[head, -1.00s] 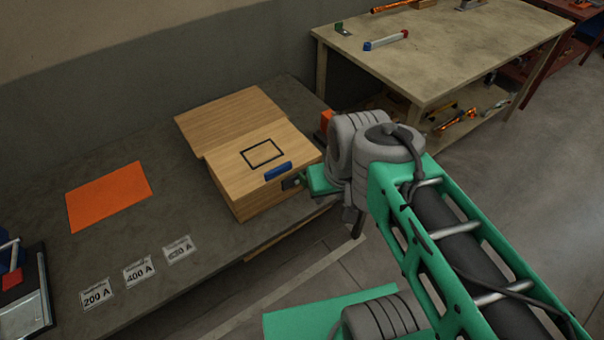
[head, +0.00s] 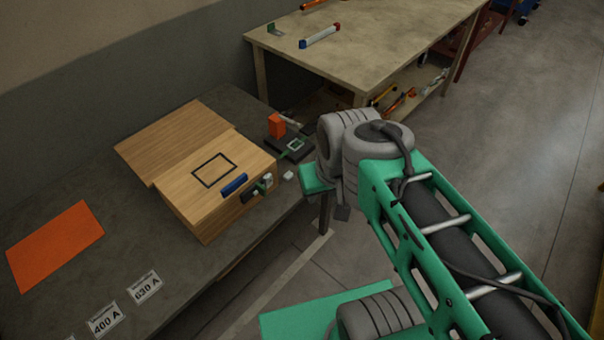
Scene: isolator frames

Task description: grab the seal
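A wooden box (head: 222,200) stands on the grey bench, with a black square outline on its top and a blue bar (head: 234,185) at its top right edge. Small dark and green-white parts (head: 265,184) sit at the box's right side. I cannot tell which small part is the seal.
An orange block (head: 276,125) and a dark pad (head: 284,148) with a green-framed part are behind the box. An orange sheet (head: 55,247) and rating labels (head: 144,286) lie at the left. A second table (head: 370,45) with tools stands behind. Floor is clear at right.

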